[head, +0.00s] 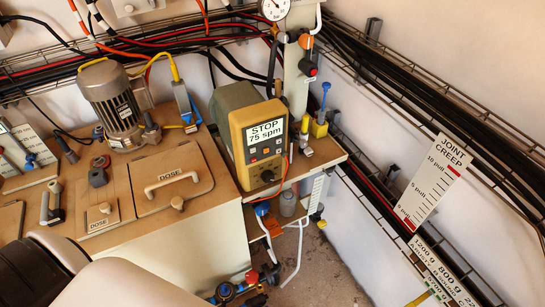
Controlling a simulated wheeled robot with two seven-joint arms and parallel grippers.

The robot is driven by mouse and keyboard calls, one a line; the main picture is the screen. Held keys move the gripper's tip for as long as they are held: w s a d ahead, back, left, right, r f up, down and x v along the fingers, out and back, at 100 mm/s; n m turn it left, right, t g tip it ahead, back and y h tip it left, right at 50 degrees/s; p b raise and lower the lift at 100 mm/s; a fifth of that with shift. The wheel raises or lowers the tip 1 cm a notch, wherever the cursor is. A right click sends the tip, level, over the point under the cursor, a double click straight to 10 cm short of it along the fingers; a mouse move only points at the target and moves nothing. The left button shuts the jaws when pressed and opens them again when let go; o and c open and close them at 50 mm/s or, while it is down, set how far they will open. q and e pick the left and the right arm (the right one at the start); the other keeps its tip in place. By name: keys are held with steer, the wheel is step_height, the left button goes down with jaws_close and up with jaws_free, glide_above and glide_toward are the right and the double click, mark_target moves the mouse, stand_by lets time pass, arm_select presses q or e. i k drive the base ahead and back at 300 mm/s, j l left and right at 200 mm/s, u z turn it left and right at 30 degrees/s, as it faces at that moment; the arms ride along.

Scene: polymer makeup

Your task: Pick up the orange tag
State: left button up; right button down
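A small flat orange piece (270,226) hangs or lies below the wooden shelf, under the dosing pump; it looks like the orange tag, but it is too small to read. A blue-capped fitting and thin tubing partly cover it. Part of my own arm, white and black, fills the lower left corner. Neither of my grippers shows in this view.
The yellow pump (258,135) with a "STOP 75 spm" display stands on the shelf above. Pipe fittings (238,290) lie low at the front. Wooden cabinet (135,215) at left; bare floor (325,275) right of centre.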

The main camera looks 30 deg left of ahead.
mark_target(274, 227)
steer(key=u, duration=0.75)
